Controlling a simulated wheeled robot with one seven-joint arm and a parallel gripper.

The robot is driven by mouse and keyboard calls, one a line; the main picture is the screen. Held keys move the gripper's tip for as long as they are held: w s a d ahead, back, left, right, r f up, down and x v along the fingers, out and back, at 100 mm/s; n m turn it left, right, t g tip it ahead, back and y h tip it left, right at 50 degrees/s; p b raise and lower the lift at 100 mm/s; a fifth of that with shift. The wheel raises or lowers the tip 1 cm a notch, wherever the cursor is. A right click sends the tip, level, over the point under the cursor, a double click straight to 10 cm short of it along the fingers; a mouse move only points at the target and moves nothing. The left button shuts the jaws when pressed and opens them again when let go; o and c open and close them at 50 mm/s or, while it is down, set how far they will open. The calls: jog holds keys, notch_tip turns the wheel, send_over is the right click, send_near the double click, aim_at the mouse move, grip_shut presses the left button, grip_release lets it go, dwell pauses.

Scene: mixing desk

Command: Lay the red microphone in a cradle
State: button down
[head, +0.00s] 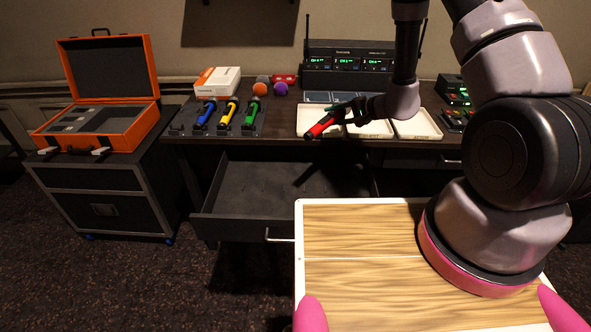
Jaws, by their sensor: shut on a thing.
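The red microphone (320,126) is held in the air, tilted, in front of the white trays on the desk. My gripper (344,114) is shut on it near its dark upper right end; the fingers are small and dark here. A dark cradle rack (261,121) lies on the desk to the left of the microphone. Blue (206,113), yellow (229,115) and green (251,117) microphones lie in it side by side. I cannot tell clearly which cradles at the rack's ends are empty.
A drawer (242,232) stands open below the desk front. White trays (418,127) line the desk under my arm. Behind the rack are a white-orange box (217,80) and coloured foam balls (280,89). An open orange case (95,140) stands far left; a receiver (345,75) stands behind.

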jog(key=s+a+f+n+g, duration=0.2)
jog(key=s+a+f, duration=0.1)
jog(key=a+f, duration=0.1)
jog(key=s+a+f+n+g, duration=0.2)
jog(key=s+a+f, duration=0.1)
jog(key=a+f, duration=0.2)
jog(key=s+a+f+n+g+y, duration=0.1)
jog(key=s+a+f+n+g, duration=0.2)
jog(key=f, duration=0.5)
jog(key=shift+s+a, duration=0.5)
jog(key=shift+a, duration=0.15)
jog(key=shift+f, duration=2.3)
jog(key=shift+d+f, duration=0.1)
jog(key=shift+f, duration=0.25)
